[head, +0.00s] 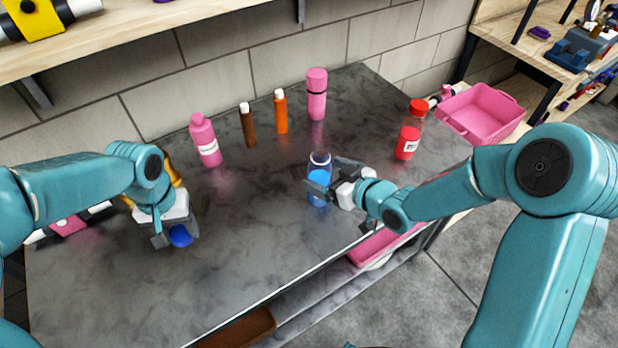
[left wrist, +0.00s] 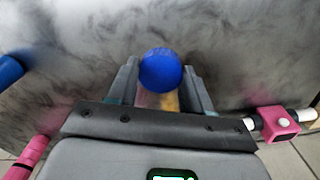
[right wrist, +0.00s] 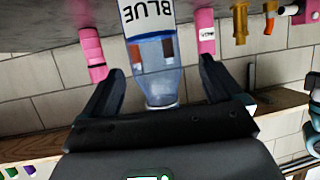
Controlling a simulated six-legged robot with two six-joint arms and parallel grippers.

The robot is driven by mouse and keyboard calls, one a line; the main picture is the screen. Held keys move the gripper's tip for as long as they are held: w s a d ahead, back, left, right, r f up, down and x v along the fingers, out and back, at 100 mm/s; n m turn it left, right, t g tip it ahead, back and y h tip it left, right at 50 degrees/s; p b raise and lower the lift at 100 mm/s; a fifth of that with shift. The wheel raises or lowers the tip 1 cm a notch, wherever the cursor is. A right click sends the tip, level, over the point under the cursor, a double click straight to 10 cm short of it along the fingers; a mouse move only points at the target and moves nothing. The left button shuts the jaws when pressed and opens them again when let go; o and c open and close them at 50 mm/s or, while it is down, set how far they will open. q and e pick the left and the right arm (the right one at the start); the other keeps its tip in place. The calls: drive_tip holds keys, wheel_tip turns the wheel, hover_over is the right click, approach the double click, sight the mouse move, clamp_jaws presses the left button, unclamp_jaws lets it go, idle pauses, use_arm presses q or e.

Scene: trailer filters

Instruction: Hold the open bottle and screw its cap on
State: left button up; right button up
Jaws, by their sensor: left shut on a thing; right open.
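The open clear bottle (head: 319,165) with blue contents stands upright on the dark worktop, right of centre. In the right wrist view the bottle (right wrist: 155,65) carries a white label reading BLUE, and its neck shows no cap. My right gripper (head: 330,180) is at the bottle; in the right wrist view its spread fingers (right wrist: 161,68) lie either side of the bottle, with gaps. My left gripper (head: 172,238) is shut on the round blue cap (head: 180,236), at the left of the worktop. The cap (left wrist: 160,69) sits between its fingertips (left wrist: 160,72) in the left wrist view.
A pink bottle (head: 205,140), brown bottle (head: 248,127), orange bottle (head: 281,113) and pink bottle (head: 316,95) stand along the back. A red-capped jar (head: 408,140) stands right. A pink bin (head: 483,112) lies beyond. The worktop between my grippers is clear.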

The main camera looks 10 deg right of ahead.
use_arm(q)
drive_tip(key=shift+w+r, duration=0.1)
use_arm(e)
drive_tip(key=shift+w+a+f, duration=0.1)
drive_tip(key=shift+w+f, duration=0.05)
drive_tip(key=shift+w, duration=0.2)
use_arm(q)
drive_tip(key=shift+r+p, duration=0.6)
drive_tip(key=shift+p, duration=0.2)
use_arm(e)
drive_tip(key=x, duration=0.3)
drive_tip(key=shift+w+a+f, duration=0.15)
drive_tip(key=shift+w+f, duration=0.05)
drive_tip(key=shift+w, duration=0.1)
drive_tip(key=shift+w+a+f, duration=0.15)
drive_tip(key=shift+w+f, duration=0.1)
drive_tip(key=shift+w, duration=0.1)
drive_tip(key=shift+s, duration=0.1)
drive_tip(key=c, duration=0.8)
drive_tip(key=shift+r, duration=0.1)
drive_tip(key=c, duration=0.6)
